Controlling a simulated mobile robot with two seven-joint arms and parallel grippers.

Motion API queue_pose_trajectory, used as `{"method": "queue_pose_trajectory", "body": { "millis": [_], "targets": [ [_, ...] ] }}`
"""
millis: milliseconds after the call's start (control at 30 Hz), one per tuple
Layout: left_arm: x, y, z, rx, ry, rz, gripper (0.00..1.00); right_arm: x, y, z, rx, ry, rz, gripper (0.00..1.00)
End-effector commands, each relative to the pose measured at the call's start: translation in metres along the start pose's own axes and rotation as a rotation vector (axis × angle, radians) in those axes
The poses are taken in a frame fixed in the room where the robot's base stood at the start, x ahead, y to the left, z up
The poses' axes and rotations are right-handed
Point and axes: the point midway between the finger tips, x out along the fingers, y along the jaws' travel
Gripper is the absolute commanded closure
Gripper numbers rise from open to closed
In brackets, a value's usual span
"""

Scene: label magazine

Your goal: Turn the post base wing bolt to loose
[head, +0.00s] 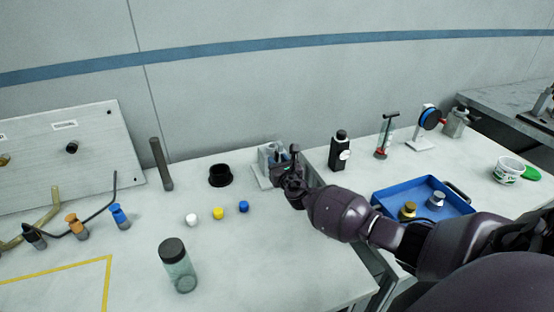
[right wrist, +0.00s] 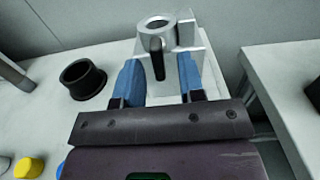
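The post base (head: 268,154) is a light grey block on a white plate near the back of the left bench, by its right edge. In the right wrist view the block (right wrist: 188,33) has a round hole in its top and a black wing bolt (right wrist: 157,58) on its near face, the handle pointing roughly up and down. My right gripper (head: 287,160) is in front of the base and partly hides it in the head view. Its two blue fingers (right wrist: 159,66) are apart, one on each side of the bolt, with gaps visible. My left gripper is not in view.
A black ring (head: 220,176) and a dark grey post (head: 161,164) stand left of the base. White, yellow and blue caps (head: 218,213) and a jar (head: 177,266) are in front. A blue tray (head: 384,198) lies on the right bench, across a gap.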

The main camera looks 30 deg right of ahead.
Motion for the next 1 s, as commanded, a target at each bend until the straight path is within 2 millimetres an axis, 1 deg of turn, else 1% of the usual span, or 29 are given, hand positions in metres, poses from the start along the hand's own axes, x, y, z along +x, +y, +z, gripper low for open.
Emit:
{"method": "queue_pose_trajectory", "body": {
  "millis": [100,300,500,600,700,1000],
  "targets": [
    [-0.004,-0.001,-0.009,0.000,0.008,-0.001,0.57,-0.020,-0.001,0.002,0.001,0.000,0.000,0.64],
    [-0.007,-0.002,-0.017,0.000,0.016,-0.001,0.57,-0.056,-0.001,0.001,0.000,0.000,0.000,0.64],
    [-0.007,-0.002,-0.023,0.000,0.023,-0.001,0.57,-0.083,-0.001,0.001,-0.001,0.000,-0.001,0.64],
    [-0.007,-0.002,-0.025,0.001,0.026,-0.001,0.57,-0.090,-0.001,0.000,-0.001,0.001,-0.001,0.64],
    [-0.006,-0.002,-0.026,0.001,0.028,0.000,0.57,-0.094,0.000,0.001,0.000,0.000,0.000,0.64],
    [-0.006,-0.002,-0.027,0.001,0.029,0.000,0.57,-0.095,0.000,0.000,-0.001,0.000,-0.001,0.64]
  ]
}}
